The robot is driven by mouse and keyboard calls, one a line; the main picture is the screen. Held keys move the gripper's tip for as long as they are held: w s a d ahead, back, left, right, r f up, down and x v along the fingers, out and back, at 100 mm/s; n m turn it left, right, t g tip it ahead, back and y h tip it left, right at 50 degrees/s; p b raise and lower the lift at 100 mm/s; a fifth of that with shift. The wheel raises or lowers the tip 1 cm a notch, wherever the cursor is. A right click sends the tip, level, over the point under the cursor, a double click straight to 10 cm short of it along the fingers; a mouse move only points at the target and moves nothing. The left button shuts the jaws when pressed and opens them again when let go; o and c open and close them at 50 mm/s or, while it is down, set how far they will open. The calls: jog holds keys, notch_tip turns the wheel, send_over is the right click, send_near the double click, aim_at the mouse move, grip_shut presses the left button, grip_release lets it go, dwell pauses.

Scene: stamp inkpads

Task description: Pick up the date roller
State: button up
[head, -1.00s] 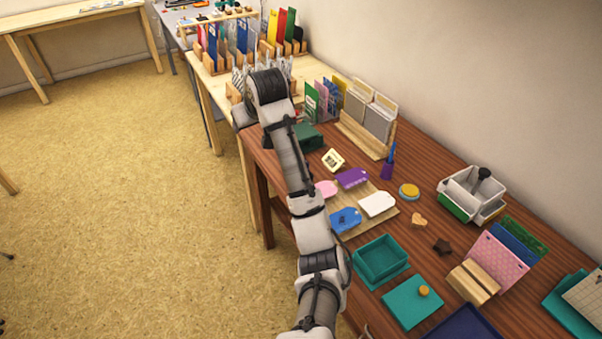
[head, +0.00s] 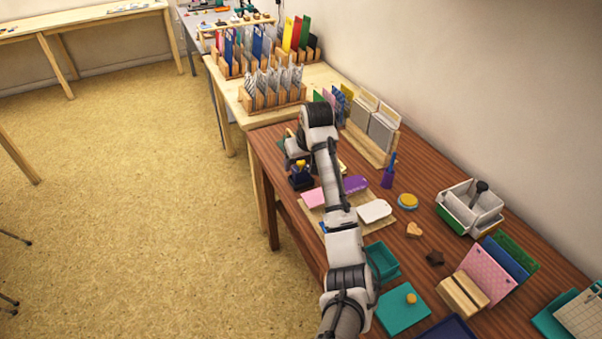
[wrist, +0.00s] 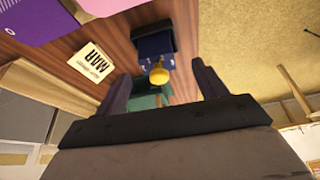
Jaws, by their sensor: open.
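A dark blue block with a round yellow knob, which looks like the date roller (wrist: 153,47), stands on the brown table in the wrist view. It also shows in the head view (head: 300,181), near the table's left edge by the end of my arm. A dark cylinder-like part shows at its far side. My gripper (wrist: 160,70) is open. Its two dark fingers lie left and right of the yellow knob in the wrist view, with clear space on both sides. Nothing is held. My gripper's fingers are not clear in the head view.
A cream card marked MAR (wrist: 92,64) lies left of the fingers. A green item (wrist: 143,102) is close behind the knob. Purple (head: 355,184), pink and white (head: 374,210) tags lie on a board. A card holder (head: 370,142) stands toward the wall. The floor lies beyond the table edge.

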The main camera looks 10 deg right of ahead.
aim_at(302, 166)
jog(key=shift+p+x, duration=0.95)
jog(key=shift+x, duration=2.05)
jog(key=shift+d+r, duration=0.1)
jog(key=shift+d, duration=0.1)
jog(key=c, duration=1.4)
jog(key=shift+o, duration=0.2)
jog(key=shift+r, duration=0.1)
notch_tip(302, 166, up, 20)
jog(key=b, duration=0.3)
jog(key=shift+b, duration=0.35)
jog(key=o, duration=0.7)
jog(key=c, duration=0.5)
